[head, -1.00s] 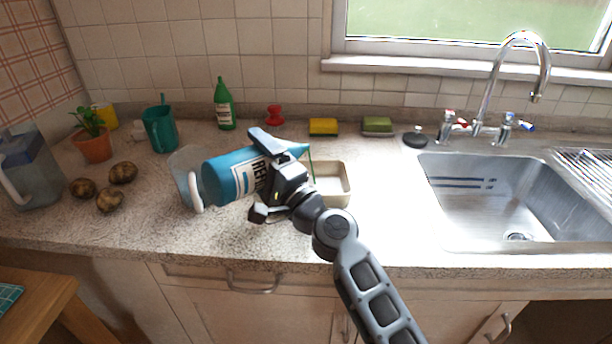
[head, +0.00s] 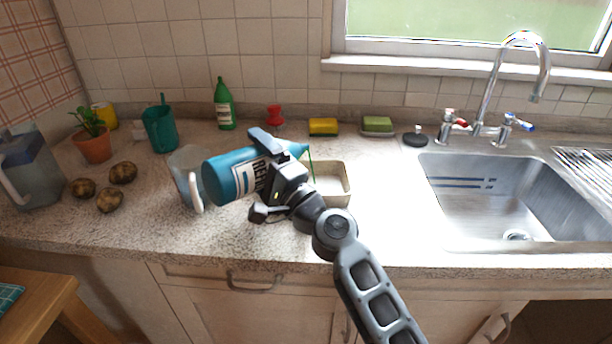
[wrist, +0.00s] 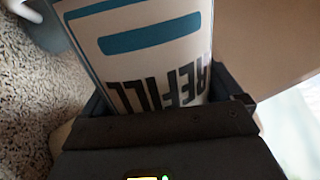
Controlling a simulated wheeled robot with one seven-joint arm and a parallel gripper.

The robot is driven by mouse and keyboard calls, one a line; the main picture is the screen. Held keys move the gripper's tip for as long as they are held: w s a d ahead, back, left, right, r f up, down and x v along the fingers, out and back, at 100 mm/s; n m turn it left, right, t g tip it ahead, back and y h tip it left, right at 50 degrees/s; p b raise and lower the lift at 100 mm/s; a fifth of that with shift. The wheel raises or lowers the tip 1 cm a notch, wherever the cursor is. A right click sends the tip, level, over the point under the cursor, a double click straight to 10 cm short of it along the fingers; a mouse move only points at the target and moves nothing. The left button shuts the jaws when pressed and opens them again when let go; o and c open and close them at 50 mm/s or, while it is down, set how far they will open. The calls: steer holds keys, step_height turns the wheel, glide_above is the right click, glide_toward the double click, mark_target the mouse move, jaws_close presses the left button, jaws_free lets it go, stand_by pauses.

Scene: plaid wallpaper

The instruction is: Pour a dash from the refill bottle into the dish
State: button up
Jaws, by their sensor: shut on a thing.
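The blue refill bottle (head: 232,178) with a white label is tipped nearly on its side, its spout pointing right. My gripper (head: 268,172) is shut around its middle and holds it above the counter. In the wrist view the bottle's label (wrist: 150,50) shows between the fingers. A thin green stream (head: 311,160) comes down from the spout at the dish. The dish (head: 347,190) is cream, rectangular and stands on the counter, right of my gripper. Part of its left side is hidden behind the bottle and gripper.
A clear jug (head: 186,163) stands just behind and left of the bottle. The sink (head: 490,200) is at right. Counter between dish and sink is clear.

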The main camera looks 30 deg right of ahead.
steer(key=shift+f+n+b, duration=0.2)
steer(key=shift+n+b, duration=0.1)
steer(key=shift+b, duration=0.1)
steer(key=n, duration=0.1)
steer(key=n+y, duration=0.1)
steer(key=n, duration=0.1)
steer(key=n+b, duration=0.1)
steer(key=shift+d+r+n+g+y, duration=0.1)
steer(key=shift+r+n+g+y, duration=0.2)
steer(key=shift+y, duration=0.1)
steer(key=shift+w+d+f+n+y+b, duration=0.1)
steer(key=shift+d+n+y+b, duration=0.05)
steer(key=shift+n+b, duration=0.35)
steer(key=shift+d+f+n+y+b, duration=0.15)
steer(key=shift+n+b, duration=0.15)
steer(key=shift+n, duration=0.3)
